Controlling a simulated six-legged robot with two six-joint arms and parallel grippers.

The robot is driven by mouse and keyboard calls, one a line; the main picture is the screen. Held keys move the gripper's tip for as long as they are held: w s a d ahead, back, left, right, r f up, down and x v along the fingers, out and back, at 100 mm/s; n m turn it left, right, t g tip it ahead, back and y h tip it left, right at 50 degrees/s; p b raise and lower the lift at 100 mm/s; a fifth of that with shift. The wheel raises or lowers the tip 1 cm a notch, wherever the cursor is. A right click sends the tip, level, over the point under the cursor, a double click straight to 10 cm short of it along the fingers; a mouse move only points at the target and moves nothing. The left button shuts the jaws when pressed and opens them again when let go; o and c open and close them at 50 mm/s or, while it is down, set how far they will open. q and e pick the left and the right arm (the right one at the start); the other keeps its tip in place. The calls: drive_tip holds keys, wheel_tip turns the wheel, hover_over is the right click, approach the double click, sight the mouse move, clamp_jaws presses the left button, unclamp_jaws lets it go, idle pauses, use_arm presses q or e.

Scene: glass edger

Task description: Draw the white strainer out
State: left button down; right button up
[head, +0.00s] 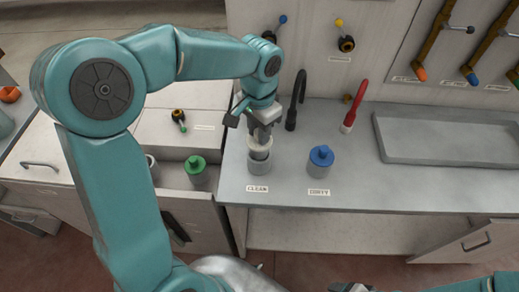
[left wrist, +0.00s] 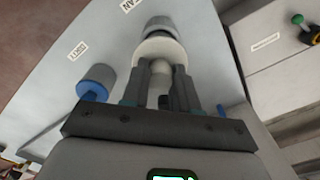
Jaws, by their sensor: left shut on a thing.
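The white strainer (head: 260,153) is at the mouth of a grey cup (head: 259,167) behind the CLEAN label, with its upper part above the cup's rim. How deep its lower part sits inside is hidden. My left gripper (head: 262,134) comes down from above and is shut on the strainer's pale stem. In the left wrist view the strainer's wide white rim (left wrist: 152,49) lies just beyond the fingers (left wrist: 160,88), with the grey cup (left wrist: 161,22) behind it. At the head view's bottom edge, a small part of what may be my right gripper (head: 352,288) shows.
A blue-topped grey container (head: 320,163) stands right of the cup, behind the DIRTY label. A black tap (head: 296,100) and a red one (head: 354,107) rise behind. A shallow grey tray (head: 450,138) lies right. A green-topped container (head: 196,170) sits in the open drawer at left.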

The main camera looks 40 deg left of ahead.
use_arm(q)
drive_tip(key=shift+r+p, duration=1.05)
drive_tip(key=shift+r, duration=0.45)
wheel_tip(320, 180, up, 4)
drive_tip(key=p, duration=0.3)
drive_tip(key=shift+r, duration=0.1)
